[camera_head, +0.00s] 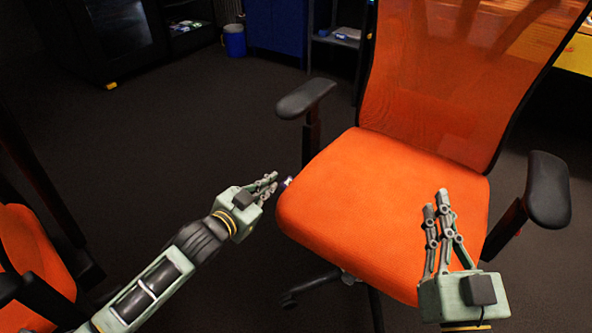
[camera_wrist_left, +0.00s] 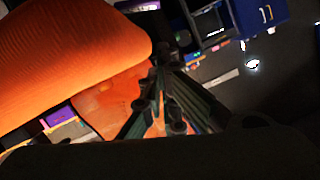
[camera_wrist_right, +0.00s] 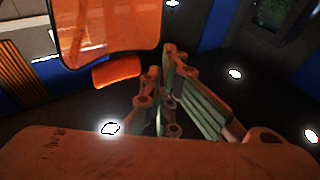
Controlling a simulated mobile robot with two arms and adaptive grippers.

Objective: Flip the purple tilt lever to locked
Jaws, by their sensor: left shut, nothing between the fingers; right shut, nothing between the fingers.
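The orange office chair (camera_head: 390,195) stands in front of me. My right gripper (camera_head: 436,200) is shut and empty, in front of the right part of the seat in the head view.
The chair's left armrest (camera_head: 305,97) rises behind my left gripper, and its right armrest (camera_head: 548,190) stands beyond my right gripper. Another orange chair (camera_head: 35,255) is at the far left. A blue bin (camera_head: 234,40) stands at the back.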

